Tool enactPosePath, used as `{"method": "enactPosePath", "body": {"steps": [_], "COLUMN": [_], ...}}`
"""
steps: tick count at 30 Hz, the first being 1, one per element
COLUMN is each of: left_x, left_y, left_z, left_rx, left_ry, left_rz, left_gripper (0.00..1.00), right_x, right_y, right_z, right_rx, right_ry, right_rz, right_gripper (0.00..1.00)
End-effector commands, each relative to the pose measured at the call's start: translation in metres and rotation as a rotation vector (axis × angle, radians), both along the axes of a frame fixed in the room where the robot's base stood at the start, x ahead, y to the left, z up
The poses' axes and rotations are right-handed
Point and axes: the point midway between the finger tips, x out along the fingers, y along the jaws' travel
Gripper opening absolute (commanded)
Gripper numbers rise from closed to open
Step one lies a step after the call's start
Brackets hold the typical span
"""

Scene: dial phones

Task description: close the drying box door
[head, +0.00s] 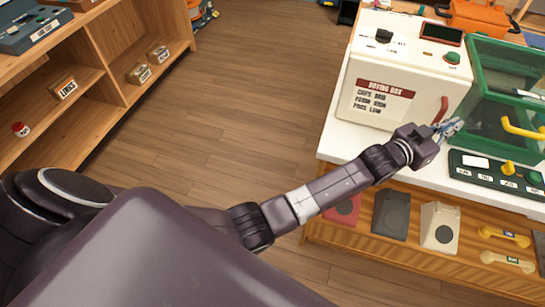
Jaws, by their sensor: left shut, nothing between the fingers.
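The white drying box (374,108) stands on the white counter at the upper right. Its front carries a dark red title strip and printed lines. A red handle (441,110) sits on the right side of the front. From this high angle I cannot tell whether the door is fully flush or slightly ajar. My left arm reaches across the floor gap to the counter. My left gripper (448,129) is shut and empty, close to the right of and below the red handle. I cannot tell whether it touches the box. My right gripper is out of view.
A green clear-sided case (487,85) with a yellow handle (523,128) stands close right of my gripper. A dark switch panel (495,174) lies in front of it. Phones fill the shelf below the counter (345,146). A wooden shelf (98,42) stands left; open floor lies between.

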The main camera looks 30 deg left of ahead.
Motion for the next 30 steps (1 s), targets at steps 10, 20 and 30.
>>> {"method": "enactPosePath", "body": {"steps": [10,20,30], "left_x": [0.019,0.021,0.019], "left_y": [0.004,0.006,0.006], "left_z": [0.001,0.002,0.002], "left_rx": [0.001,0.001,0.002], "left_ry": [-0.002,-0.003,-0.002], "left_rz": [0.002,0.005,0.005], "left_gripper": [0.0,0.0,0.0], "right_x": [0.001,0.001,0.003], "right_y": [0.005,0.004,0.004], "right_z": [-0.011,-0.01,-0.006], "right_rx": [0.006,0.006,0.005], "right_ry": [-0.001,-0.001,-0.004], "right_rz": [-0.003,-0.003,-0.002], "right_gripper": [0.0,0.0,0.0]}}
